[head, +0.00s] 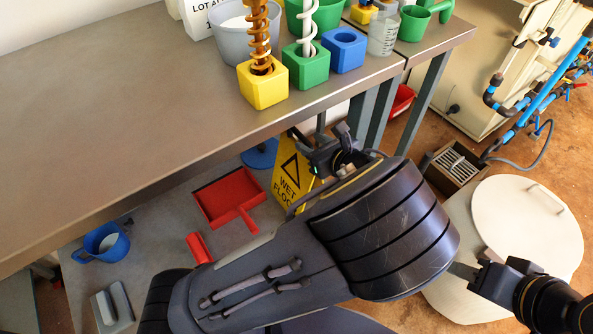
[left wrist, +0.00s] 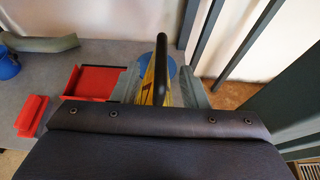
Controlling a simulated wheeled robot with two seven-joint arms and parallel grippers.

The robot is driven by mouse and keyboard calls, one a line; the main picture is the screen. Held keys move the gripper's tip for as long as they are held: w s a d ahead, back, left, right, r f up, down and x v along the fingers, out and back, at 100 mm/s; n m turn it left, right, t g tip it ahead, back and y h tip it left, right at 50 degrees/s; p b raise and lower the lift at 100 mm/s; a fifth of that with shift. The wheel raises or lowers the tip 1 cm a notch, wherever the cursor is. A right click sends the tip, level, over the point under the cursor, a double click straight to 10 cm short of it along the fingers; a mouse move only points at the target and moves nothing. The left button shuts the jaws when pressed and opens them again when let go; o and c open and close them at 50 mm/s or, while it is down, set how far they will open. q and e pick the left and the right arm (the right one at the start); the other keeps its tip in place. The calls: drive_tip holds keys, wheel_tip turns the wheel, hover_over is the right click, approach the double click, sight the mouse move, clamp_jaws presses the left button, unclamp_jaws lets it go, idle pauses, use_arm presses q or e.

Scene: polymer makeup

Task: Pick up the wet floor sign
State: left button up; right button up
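The yellow wet floor sign (head: 288,178) stands on the lower shelf under the bench, partly hidden behind my left arm. In the left wrist view the sign (left wrist: 149,88) is seen nearly edge-on, with its dark top edge toward the camera. My left gripper (head: 335,145) is at the top of the sign. In the left wrist view its fingers (left wrist: 160,88) are spread, one on each side of the sign, with small gaps visible. My right gripper (head: 468,272) is at the lower right, away from the sign; its fingers are too unclear to read.
A red dustpan (head: 228,195) and a blue jug (head: 103,242) lie on the lower shelf. The bench top (head: 150,110) overhangs them, with yellow (head: 263,88), green (head: 307,70) and blue (head: 344,52) blocks near its edge. A white round-lidded bin (head: 525,225) stands at right.

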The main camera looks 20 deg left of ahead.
sight(304, 137)
use_arm(q)
drive_tip(key=b+x, duration=0.2)
drive_tip(key=x, duration=0.3)
drive_tip(key=shift+w+a+f+b, duration=0.1)
drive_tip(key=shift+w+a+b, duration=0.2)
clamp_jaws()
